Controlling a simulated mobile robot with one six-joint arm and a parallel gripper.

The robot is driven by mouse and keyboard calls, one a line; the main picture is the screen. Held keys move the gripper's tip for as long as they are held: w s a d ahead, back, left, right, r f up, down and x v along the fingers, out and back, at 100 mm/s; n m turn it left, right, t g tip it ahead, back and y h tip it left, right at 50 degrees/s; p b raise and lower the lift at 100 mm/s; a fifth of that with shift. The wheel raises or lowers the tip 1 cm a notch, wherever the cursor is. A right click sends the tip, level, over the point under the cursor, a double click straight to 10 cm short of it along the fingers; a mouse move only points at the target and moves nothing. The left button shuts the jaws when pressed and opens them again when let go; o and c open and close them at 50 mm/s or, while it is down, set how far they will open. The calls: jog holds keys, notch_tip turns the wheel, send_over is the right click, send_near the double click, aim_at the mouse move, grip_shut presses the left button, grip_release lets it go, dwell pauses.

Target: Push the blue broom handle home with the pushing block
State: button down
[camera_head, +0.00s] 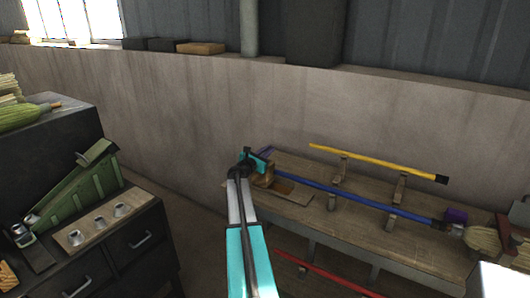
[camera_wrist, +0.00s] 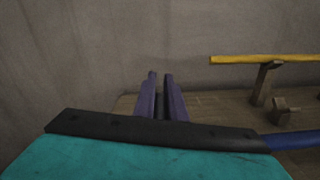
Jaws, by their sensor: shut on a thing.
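The blue broom handle (camera_head: 345,196) lies along the bench, with its right end at a dark collar by the straw broom head (camera_head: 484,239). In the wrist view, a short piece of the handle (camera_wrist: 292,140) shows at the right edge. My gripper (camera_head: 266,153) is at the handle's left end. Its purple fingers (camera_wrist: 161,97) are close together. A brown wooden block (camera_head: 263,179), which looks like the pushing block, is at the gripper beside the handle's left end. The block is hidden in the wrist view, and I cannot tell whether it touches the handle.
A yellow handle (camera_head: 375,162) rests on wooden supports behind the blue one. The workbench (camera_head: 300,208) runs along the wall. A purple part (camera_head: 456,215) stands by the broom head. A red handle (camera_head: 325,272) lies below the bench front. A dark drawer cabinet (camera_head: 130,258) stands left.

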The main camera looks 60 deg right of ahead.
jog(key=shift+s, duration=0.2)
jog(key=c, duration=1.8)
grip_release()
jog(key=shift+a, duration=0.1)
jog(key=shift+a+b, duration=1.5)
jog(key=shift+a, duration=5.35)
jog(key=shift+w, duration=0.1)
